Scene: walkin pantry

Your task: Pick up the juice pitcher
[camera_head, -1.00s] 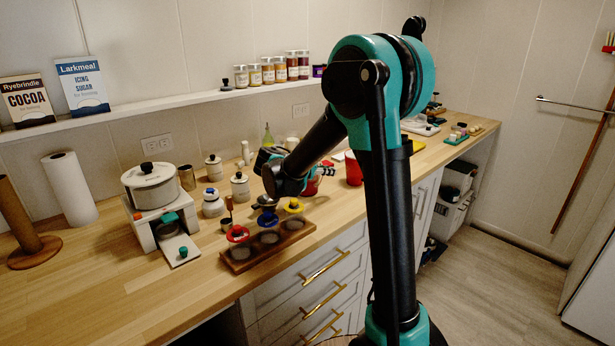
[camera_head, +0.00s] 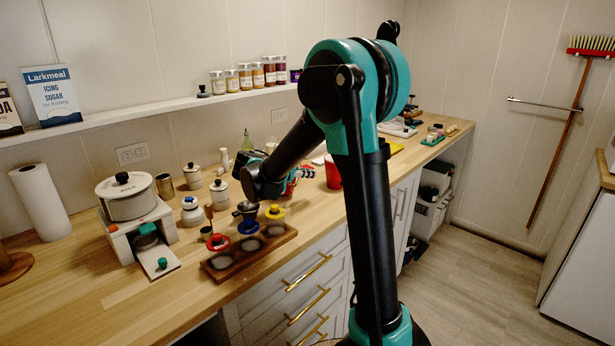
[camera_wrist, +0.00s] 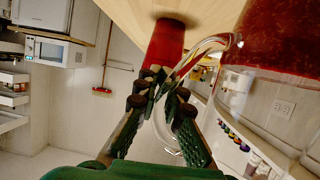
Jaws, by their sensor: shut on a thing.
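The juice pitcher is clear glass filled with red juice (camera_wrist: 275,38), large at the upper right of the wrist view. Its curved clear handle (camera_wrist: 198,52) runs between the fingertips of my gripper (camera_wrist: 163,92), which are shut on it. In the head view my gripper (camera_head: 300,173) is over the counter beyond the round pots. Only a little red of the pitcher shows around it there, as my arm hides most of it. I cannot tell whether the pitcher's base touches the counter.
A red cup (camera_head: 333,172) stands close by on the right and also shows in the wrist view (camera_wrist: 166,42). A dark wooden tray (camera_head: 222,274), colored-rim holders (camera_head: 218,241) and several lidded pots (camera_head: 220,190) are at the left. A jar shelf (camera_head: 130,119) runs above.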

